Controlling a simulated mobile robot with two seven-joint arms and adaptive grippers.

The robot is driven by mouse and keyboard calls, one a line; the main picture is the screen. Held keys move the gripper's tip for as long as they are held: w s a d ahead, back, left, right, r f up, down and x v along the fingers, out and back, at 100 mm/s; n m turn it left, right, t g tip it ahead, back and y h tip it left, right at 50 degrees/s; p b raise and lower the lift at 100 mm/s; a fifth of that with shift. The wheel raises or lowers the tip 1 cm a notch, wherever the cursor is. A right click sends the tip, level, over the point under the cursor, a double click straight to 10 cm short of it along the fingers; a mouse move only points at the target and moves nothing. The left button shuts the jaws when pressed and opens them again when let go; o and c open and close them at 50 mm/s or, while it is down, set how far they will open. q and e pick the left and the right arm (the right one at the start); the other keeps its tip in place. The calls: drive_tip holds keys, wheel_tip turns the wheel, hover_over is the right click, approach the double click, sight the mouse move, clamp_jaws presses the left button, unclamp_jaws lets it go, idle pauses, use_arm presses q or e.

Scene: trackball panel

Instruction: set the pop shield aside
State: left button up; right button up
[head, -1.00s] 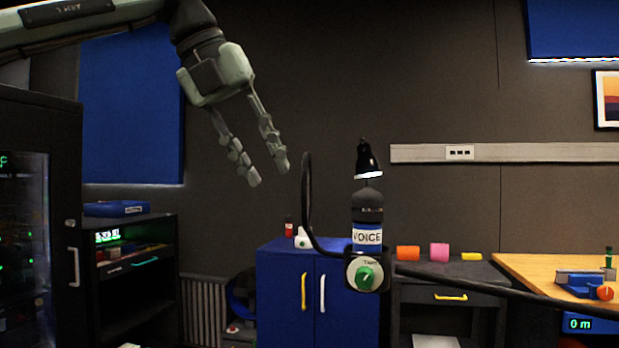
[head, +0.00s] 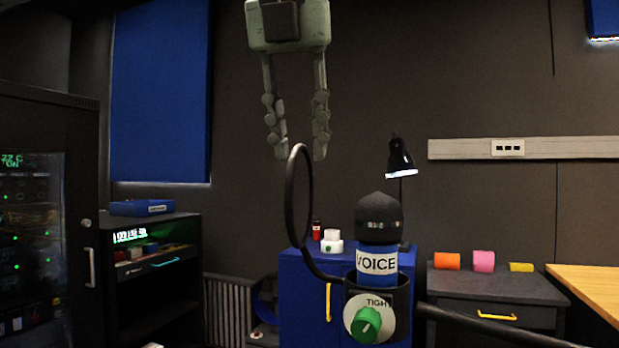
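The pop shield (head: 299,148) is a thin dark ring seen nearly edge-on, on a curved stem that runs down to the microphone mount. The microphone (head: 378,262), with a black head and a VOICE label, stands upright in its holder. A green knob (head: 366,324) marked TIGHT is on the front of the holder. My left gripper (head: 297,150) points straight down with its fingers apart. Its fingertips are at the top of the ring in the picture, one on each side; I cannot tell whether they touch it. My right gripper is not in view.
A dark boom arm (head: 500,330) runs from the holder to the lower right. Behind stand a blue cabinet (head: 300,290) with small items on top, a dark drawer unit (head: 490,290) with coloured rolls, and a black lamp (head: 400,158). A rack (head: 50,210) is at the left.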

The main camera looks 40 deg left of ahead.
sight(303, 178)
use_arm(q)
drive_tip(key=x, duration=0.5)
drive_tip(key=shift+w+f, duration=0.15)
drive_tip(key=shift+f, duration=0.2)
clamp_jaws()
